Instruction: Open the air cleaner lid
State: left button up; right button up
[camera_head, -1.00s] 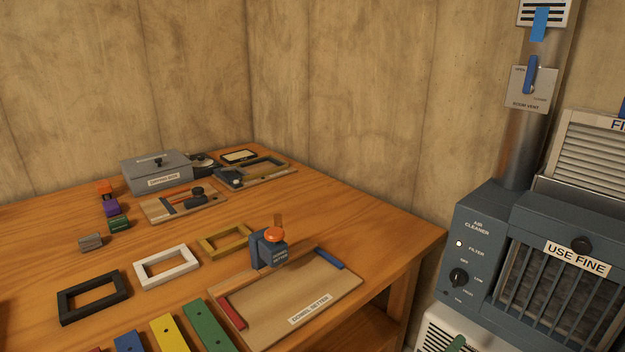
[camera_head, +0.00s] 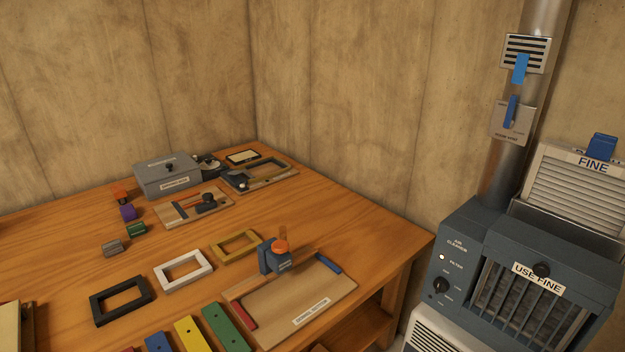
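The air cleaner (camera_head: 453,262) is a dark blue-grey box at the right, with a control panel, a dial (camera_head: 440,286) and a small white light on its left side. Its barred front lid (camera_head: 527,306) looks shut. The lid has a round black knob (camera_head: 541,269) at its top and a white "USE FINE" label (camera_head: 523,281). A white louvered filter marked "FINE" (camera_head: 583,180), with a blue tab, stands behind the cleaner's top. Neither of my grippers shows in the view.
A wooden workbench (camera_head: 368,232) fills the left and middle, holding a dowel setter board (camera_head: 298,311), several frames, coloured blocks and a grey box (camera_head: 168,176). A metal duct (camera_head: 505,175) with a blue-levered vent plate (camera_head: 512,121) rises behind the cleaner. A white louvered unit stands below it.

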aim_at(598, 277)
jog(key=z, duration=1.4)
